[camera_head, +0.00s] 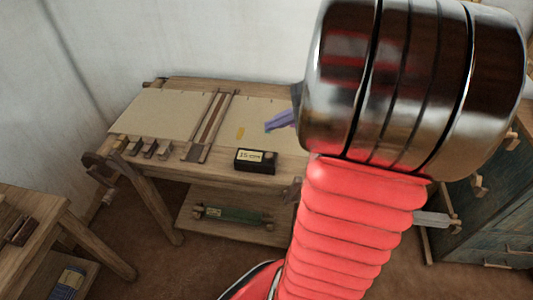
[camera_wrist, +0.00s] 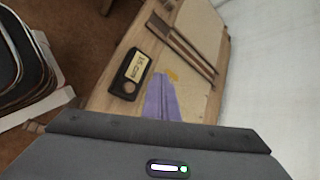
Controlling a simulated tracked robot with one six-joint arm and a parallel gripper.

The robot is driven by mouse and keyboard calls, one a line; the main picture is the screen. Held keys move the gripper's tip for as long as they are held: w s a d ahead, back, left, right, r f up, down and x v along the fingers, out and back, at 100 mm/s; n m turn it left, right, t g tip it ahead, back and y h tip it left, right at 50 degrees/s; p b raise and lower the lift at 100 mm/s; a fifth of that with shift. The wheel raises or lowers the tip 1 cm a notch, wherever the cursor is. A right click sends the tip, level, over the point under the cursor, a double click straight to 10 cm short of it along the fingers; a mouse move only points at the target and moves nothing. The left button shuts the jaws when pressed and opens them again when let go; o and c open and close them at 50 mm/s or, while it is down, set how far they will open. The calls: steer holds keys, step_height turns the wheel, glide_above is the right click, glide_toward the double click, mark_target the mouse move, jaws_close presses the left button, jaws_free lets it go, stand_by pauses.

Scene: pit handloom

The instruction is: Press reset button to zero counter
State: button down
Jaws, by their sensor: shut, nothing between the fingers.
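The counter (camera_head: 256,161) is a small black box with a pale display reading about "15 cm". It sits at the front edge of the wooden loom table. A round button (camera_head: 269,155) is on the right end of its top. In the wrist view the counter (camera_wrist: 130,72) lies left of centre, with the round button (camera_wrist: 129,87) at its near end. My gripper (camera_head: 268,127) has purple fingers, shut and empty, above the cloth behind and to the right of the counter. The fingers (camera_wrist: 161,85) also show in the wrist view, apart from the button.
The loom (camera_head: 230,180) carries pale cloth, a slatted wooden beater (camera_head: 212,122) and several small blocks at its front left. A lower shelf holds a green item (camera_head: 232,215). A wooden bench (camera_head: 40,235) stands left; a blue-green cabinet (camera_head: 485,220) stands right. A wall is behind.

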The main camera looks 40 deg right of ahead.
glide_above(273, 159)
steer(key=shift+s+f, duration=0.1)
steer(key=shift+f, duration=4.3)
steer(key=shift+f, duration=0.15)
steer(key=shift+f, duration=0.25)
steer(key=shift+f, duration=0.55)
steer(key=shift+r, duration=1)
steer(key=shift+r, duration=2.55)
